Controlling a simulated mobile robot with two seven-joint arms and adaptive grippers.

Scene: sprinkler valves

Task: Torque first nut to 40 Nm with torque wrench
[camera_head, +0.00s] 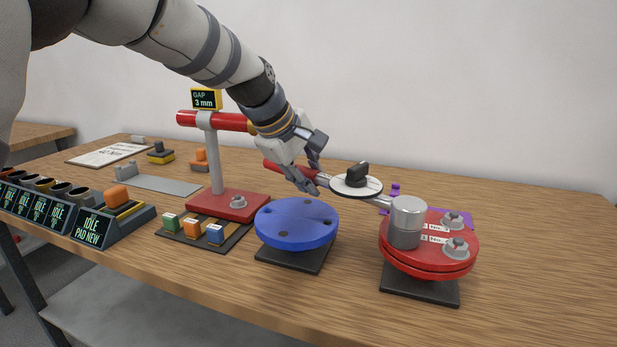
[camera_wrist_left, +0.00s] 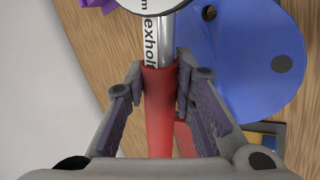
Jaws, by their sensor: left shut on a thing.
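The torque wrench has a red handle, a silver shaft and a white dial with a black knob (camera_head: 356,181). My left gripper (camera_head: 312,178) is shut on its red handle, which also shows between the fingers in the left wrist view (camera_wrist_left: 159,105). At the wrench's far end, a silver socket (camera_head: 407,222) stands upright over the left part of the red round flange (camera_head: 425,265). Whatever is under the socket is hidden. Two silver nuts (camera_head: 456,247) (camera_head: 453,221) show on the flange's right side, near small white labels. My right gripper is not in view.
A blue disc with dark holes (camera_head: 296,222) sits on a black base, left of the flange. A red pipe stand (camera_head: 215,165) bears a "GAP 3 mm" display (camera_head: 206,99). The table's right end is clear.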

